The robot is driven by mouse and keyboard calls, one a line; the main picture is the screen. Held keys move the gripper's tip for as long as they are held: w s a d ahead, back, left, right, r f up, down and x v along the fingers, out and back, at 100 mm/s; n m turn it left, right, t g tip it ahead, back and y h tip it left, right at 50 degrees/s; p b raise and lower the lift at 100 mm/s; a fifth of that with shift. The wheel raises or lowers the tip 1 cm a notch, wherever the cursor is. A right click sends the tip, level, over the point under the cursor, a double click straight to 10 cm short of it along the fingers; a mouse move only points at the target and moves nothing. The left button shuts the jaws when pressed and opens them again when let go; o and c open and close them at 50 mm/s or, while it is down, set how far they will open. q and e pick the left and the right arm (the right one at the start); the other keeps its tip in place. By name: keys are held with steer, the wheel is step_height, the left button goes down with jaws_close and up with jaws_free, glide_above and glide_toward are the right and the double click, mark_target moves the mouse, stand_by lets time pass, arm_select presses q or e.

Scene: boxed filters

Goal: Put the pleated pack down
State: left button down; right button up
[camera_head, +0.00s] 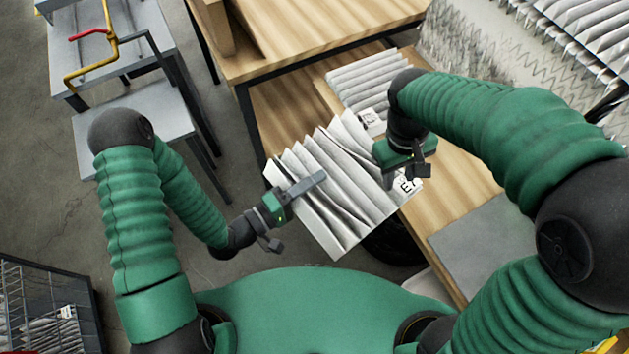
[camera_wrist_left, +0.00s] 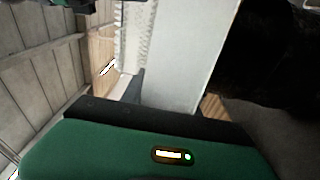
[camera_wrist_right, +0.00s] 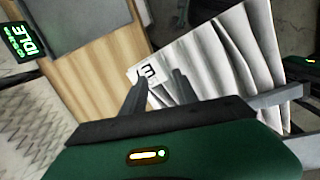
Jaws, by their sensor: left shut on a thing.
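The pleated pack (camera_head: 325,190) is a white and grey zigzag block with a black-printed label at its right end. It is tilted, held at the near edge of the wooden bench. My left gripper (camera_head: 305,188) is shut on its left side; one dark finger lies across the pleats. The pack's flat pale side fills the middle of the left wrist view (camera_wrist_left: 190,55). My right gripper (camera_wrist_right: 158,90) is open by the labelled end, its two fingers apart; I cannot tell whether they touch the pack (camera_wrist_right: 225,60). It is also in the head view (camera_head: 405,165).
Another pleated pack (camera_head: 365,80) lies on the wooden bench (camera_head: 455,185) behind. A grey plate (camera_head: 480,245) covers the bench's right part. A grey cart (camera_head: 140,115) stands at left, a dark crate (camera_head: 45,290) at lower left. Stacked filters (camera_head: 570,35) fill the upper right.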

steer(key=s+d+f+m+t, duration=0.1)
steer(key=s+d+f+m, duration=0.6)
steer(key=s+d+f, duration=0.15)
steer(key=w+a+r+n+t+y, duration=0.1)
steer(key=w+a+r+n+t, duration=0.1)
steer(key=w+a+r, duration=0.1)
steer(key=w+a, duration=0.1)
steer(key=a, duration=0.1)
steer(key=shift+w+a+y, duration=0.3)
steer(key=shift+w+y, duration=0.05)
steer(key=shift+y, duration=0.05)
